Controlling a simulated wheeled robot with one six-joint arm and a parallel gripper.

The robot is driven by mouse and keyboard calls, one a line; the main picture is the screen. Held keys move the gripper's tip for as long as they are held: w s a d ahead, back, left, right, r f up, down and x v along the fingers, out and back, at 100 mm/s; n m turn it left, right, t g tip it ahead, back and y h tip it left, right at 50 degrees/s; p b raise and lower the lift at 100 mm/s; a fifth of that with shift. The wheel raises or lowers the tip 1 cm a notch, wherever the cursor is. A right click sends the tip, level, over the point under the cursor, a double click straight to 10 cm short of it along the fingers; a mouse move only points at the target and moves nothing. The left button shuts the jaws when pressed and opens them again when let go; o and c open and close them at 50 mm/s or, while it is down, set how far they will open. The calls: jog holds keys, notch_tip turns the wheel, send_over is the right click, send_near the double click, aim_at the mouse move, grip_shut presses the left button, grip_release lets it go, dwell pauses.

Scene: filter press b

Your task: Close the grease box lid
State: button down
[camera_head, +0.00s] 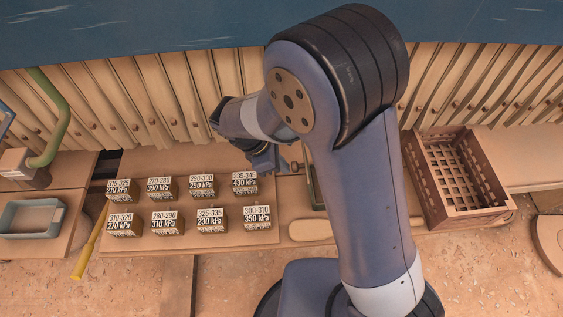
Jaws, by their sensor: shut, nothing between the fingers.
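My gripper (272,160) is a dark shape at the end of my arm, just beyond the back right corner of the board with labelled blocks. It looks shut and empty, though my wrist hides part of it. A narrow dark green edge (314,188) shows between the board and my arm, just right of and nearer than the gripper. It may be part of the grease box or its lid. My arm hides the rest, so I cannot tell the lid's position or whether the gripper touches it.
Several labelled blocks (212,223) stand in two rows on a wooden board. A brown slatted crate (423,185) stands right of my arm. A grey tray (12,231) and a green pipe (58,128) are at left. A yellow-handled tool (88,248) lies nearby. Upright plates line the back.

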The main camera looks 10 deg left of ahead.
jog(key=shift+w+d+r+y, duration=0.1)
jog(key=shift+d+r+y, duration=0.2)
jog(key=shift+d, duration=0.1)
jog(key=shift+w+d+r+y+p, duration=0.2)
jog(key=shift+d+r+y+p, duration=0.35)
jog(key=shift+d+y, duration=0.2)
jog(key=w+d+f+g+y+b, duration=0.1)
jog(key=d+y+b, duration=0.3)
jog(key=d+b, duration=0.1)
jog(key=w+d+f+g+y+b, duration=0.1)
jog(key=d+f+y+b, duration=0.1)
jog(key=d+y+b, duration=0.2)
jog(key=w+d+f+g+y+b, duration=0.1)
jog(key=d+y+b, duration=0.4)
jog(key=b, duration=0.5)
jog(key=shift+w+d+f+g, duration=0.15)
jog(key=shift+w+d+f, duration=0.15)
jog(key=shift+d, duration=0.35)
jog(key=shift+w+d+f+g, duration=0.2)
jog(key=shift+d+f, duration=0.2)
jog(key=shift+d, duration=0.2)
jog(key=shift+d+f+b, duration=0.35)
jog(key=shift+f+b, duration=0.15)
jog(key=shift+b, duration=0.35)
jog(key=shift+f, duration=0.2)
